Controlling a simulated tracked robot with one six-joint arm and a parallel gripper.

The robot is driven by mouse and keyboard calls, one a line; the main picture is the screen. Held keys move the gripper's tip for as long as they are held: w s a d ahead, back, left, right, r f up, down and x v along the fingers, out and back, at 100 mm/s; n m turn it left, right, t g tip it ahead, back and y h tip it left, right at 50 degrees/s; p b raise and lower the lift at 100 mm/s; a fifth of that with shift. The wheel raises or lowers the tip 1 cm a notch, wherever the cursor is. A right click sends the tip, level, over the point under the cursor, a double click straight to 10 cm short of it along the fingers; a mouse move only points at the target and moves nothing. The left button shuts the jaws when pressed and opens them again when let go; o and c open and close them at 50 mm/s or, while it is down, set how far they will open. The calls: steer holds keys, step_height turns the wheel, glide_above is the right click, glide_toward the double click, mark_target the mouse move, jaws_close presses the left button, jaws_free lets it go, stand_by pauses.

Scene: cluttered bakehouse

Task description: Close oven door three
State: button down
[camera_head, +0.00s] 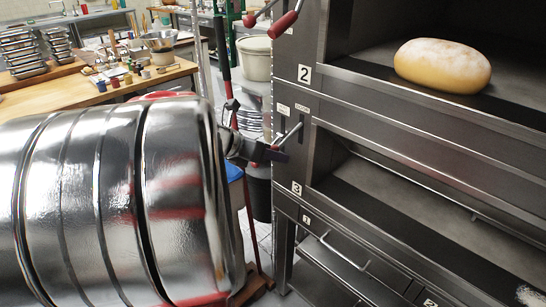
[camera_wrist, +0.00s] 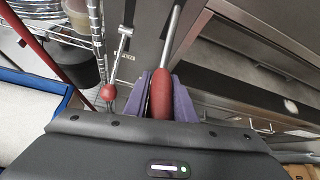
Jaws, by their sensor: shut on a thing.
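The steel deck oven fills the right of the head view. Its compartment three (camera_head: 400,200), beside the "3" label (camera_head: 296,188), stands open. Its door panel cannot be made out clearly. A lever (camera_head: 292,133) with a metal rod sticks out from the left side post above that label. My gripper (camera_head: 268,152) is at the lever's outer end. In the wrist view, the purple fingers of my gripper (camera_wrist: 161,98) are shut around the lever's red handle (camera_wrist: 160,92). The rod runs up from the handle towards the oven.
Compartment two, above, is open and holds a pale loaf (camera_head: 442,66). Other red-handled levers (camera_head: 284,24) stick out higher up. A second red knob (camera_wrist: 108,92) is left of my gripper. A wire rack (camera_wrist: 70,40) and wooden table (camera_head: 100,92) stand to the left.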

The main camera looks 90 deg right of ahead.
mark_target(273, 146)
steer(key=r, duration=0.3)
steer(key=shift+w+a+r, duration=0.3)
steer(key=shift+a+r, duration=0.05)
steer(key=shift+a, duration=0.05)
steer(key=shift+r, duration=1.3)
steer(key=c, duration=1.5)
jaws_free()
steer(key=shift+w+a, duration=0.1)
steer(key=shift+w, duration=0.05)
steer(key=v, duration=1.3)
steer(key=shift+w+a+r, duration=0.15)
steer(key=shift+w, duration=0.1)
